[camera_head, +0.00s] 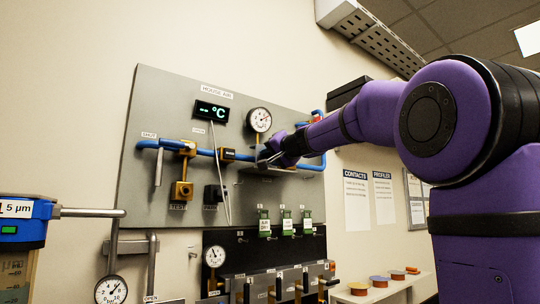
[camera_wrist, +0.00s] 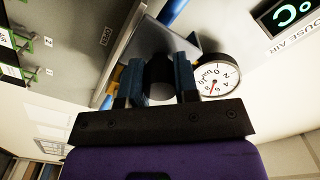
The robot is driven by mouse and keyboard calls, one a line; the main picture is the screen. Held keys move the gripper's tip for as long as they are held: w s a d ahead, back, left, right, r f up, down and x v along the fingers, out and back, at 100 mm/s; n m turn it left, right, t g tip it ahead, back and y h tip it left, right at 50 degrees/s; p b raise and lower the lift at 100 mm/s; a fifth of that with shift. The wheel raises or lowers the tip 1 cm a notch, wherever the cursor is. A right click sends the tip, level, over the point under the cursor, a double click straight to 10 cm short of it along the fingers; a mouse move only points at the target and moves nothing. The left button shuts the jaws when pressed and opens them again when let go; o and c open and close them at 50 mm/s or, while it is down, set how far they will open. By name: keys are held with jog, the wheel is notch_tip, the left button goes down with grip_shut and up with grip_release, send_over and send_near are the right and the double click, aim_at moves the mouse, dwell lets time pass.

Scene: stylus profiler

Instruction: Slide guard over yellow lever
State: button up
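My gripper (camera_head: 270,156) is at the grey wall panel, beside the blue pipe and just below the round gauge. In the wrist view its two blue-grey fingers (camera_wrist: 158,76) stand apart, with a dark rounded knob (camera_wrist: 159,88) filling the space between them. A grey metal plate (camera_wrist: 157,42) lies just beyond the fingers and partly covers the blue pipe; it looks like the guard. It also shows under my gripper in the head view (camera_head: 265,173).
A gauge (camera_head: 259,120) is close to my gripper. Another yellow valve (camera_head: 187,149) sits farther left on the pipe, with a display (camera_head: 211,111) above. Green-labelled parts (camera_head: 286,224) are below. A bench with spools (camera_head: 380,291) stands at lower right.

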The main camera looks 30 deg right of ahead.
jog(key=d, duration=1)
jog(key=shift+w+d, duration=0.1)
jog(key=shift+d, duration=0.1)
grip_shut()
jog(key=o, duration=0.9)
grip_release()
jog(key=shift+d, duration=0.2)
jog(key=shift+o, duration=0.2)
jog(key=shift+a, duration=0.1)
jog(key=s, duration=1)
jog(key=shift+s, duration=0.4)
